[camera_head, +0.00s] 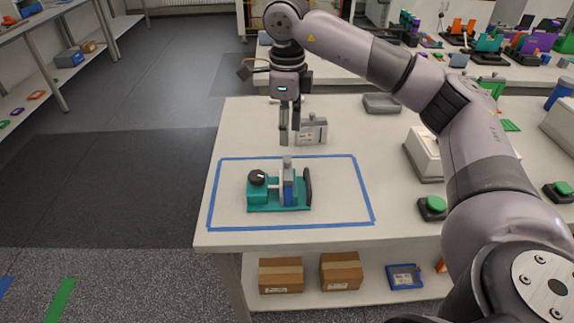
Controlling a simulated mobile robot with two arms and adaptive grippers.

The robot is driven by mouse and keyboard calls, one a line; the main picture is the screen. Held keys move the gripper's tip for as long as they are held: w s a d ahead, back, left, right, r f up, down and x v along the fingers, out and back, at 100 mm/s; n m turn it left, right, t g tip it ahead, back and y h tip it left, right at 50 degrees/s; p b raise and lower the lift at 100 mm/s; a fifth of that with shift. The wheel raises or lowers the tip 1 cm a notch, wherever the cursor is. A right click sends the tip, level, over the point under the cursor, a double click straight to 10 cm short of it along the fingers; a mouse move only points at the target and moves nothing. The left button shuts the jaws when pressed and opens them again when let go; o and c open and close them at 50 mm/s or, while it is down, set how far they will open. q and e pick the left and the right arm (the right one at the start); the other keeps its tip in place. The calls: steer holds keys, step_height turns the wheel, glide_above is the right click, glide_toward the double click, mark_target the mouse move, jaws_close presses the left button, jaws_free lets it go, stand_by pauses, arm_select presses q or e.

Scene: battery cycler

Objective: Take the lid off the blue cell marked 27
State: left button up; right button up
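A teal fixture (262,201) with a black knob stands inside a blue tape outline on the white table. A blue cell (289,193) sits upright in it, with a grey part (287,163) at its top. The number 27 cannot be read here. My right gripper (289,138) points down above and behind the fixture, apart from the grey part. Its fingers look slim from this side, and the gap between them is unclear. I see nothing held. My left gripper is out of view.
A grey labelled block (313,132) stands just behind my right gripper. A white box (425,152) and a green button (434,205) are to the right. A grey tray (381,103) lies at the back. The taped area (340,190) right of the fixture is clear.

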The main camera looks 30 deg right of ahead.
mark_target(286, 160)
step_height(286, 160, down, 4)
steer(key=shift+r+p, duration=0.2)
steer(key=shift+p, duration=0.1)
step_height(286, 160, down, 4)
steer(key=shift+f+p, duration=0.25)
steer(key=shift+p, duration=0.6)
steer(key=shift+f, duration=0.3)
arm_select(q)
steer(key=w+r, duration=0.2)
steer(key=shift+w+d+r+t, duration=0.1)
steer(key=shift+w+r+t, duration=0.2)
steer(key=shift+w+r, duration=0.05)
arm_select(e)
steer(key=shift+a, duration=0.1)
steer(key=shift+c, duration=0.4)
steer(key=c, duration=0.4)
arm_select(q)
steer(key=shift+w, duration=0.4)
arm_select(e)
jaws_close()
steer(key=shift+r, duration=0.1)
